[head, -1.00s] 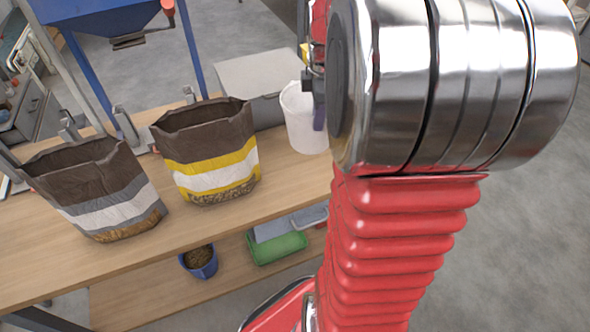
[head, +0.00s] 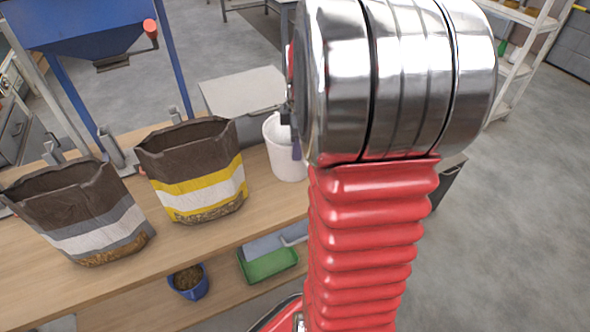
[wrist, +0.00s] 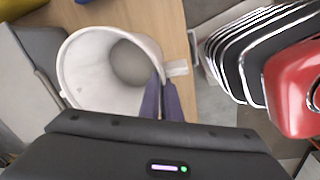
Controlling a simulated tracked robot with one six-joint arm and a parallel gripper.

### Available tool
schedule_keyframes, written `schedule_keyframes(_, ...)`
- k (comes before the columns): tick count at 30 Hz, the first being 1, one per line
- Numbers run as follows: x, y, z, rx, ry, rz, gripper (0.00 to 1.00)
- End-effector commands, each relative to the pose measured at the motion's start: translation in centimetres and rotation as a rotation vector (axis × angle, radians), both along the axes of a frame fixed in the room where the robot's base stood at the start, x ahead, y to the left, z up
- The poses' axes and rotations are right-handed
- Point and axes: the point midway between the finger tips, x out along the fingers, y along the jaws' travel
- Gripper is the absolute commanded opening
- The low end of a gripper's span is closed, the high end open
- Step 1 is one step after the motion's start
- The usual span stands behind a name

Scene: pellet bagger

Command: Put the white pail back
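The white pail (head: 284,158) stands upright on the wooden bench, to the right of the yellow-striped bag and near the grey box. In the wrist view the pail (wrist: 82,75) shows its open mouth and looks empty. My gripper (wrist: 163,98) is at the near right of its rim. The two purple fingers are close together with the pail's wall between them. In the head view only a bit of a finger shows beside the pail; my arm hides the rest.
Two open brown bags (head: 190,175) (head: 78,215) stand on the bench (head: 190,238) to the left. A grey box (head: 245,92) is behind the pail. A blue hopper (head: 85,30) stands behind the bags. A blue pot (head: 188,283) and a green tray (head: 270,264) are on the lower shelf.

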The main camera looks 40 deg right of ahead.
Motion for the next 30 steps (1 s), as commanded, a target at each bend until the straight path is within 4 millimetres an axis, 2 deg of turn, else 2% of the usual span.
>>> schedule_keyframes(4, 0.0, 0.0, -2.2, 0.001, 0.001, -0.001, 0.00)
schedule_keyframes(17, 0.0, -0.1, -2.9, 0.000, -0.001, -0.002, 0.00)
schedule_keyframes(25, -0.1, -0.1, -5.9, 0.001, 0.001, -0.002, 0.00)
schedule_keyframes(30, -0.1, -0.1, -6.4, -0.001, -0.002, -0.003, 0.00)
